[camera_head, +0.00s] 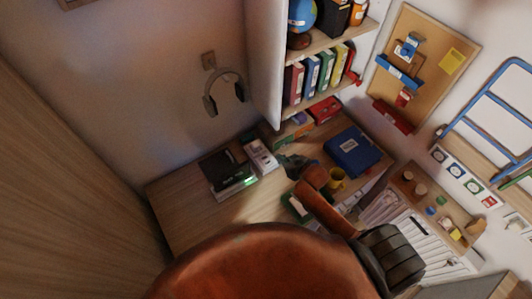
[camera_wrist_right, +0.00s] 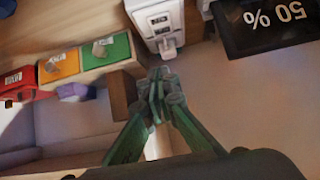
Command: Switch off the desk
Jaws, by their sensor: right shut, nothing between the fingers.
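The wooden desk (camera_head: 190,222) stands in the corner against the wall. On it are a white device (camera_head: 260,154) and, to its left, a dark device (camera_head: 228,172) with a green glow at its front edge. In the right wrist view the white device (camera_wrist_right: 154,18) has a small protruding part facing my fingers. A black screen (camera_wrist_right: 268,20) there reads 50 %, upside down. My right gripper (camera_head: 283,161) is shut and empty, right of the white device; its green fingers (camera_wrist_right: 158,88) point toward it, seemingly just short of it. My left gripper is not in view.
A blue binder (camera_head: 352,152) and a yellow mug (camera_head: 336,180) are right of my gripper. A shelf (camera_head: 322,40) with books and a globe stands above. Headphones (camera_head: 225,92) hang on the wall. The desk's front left is clear.

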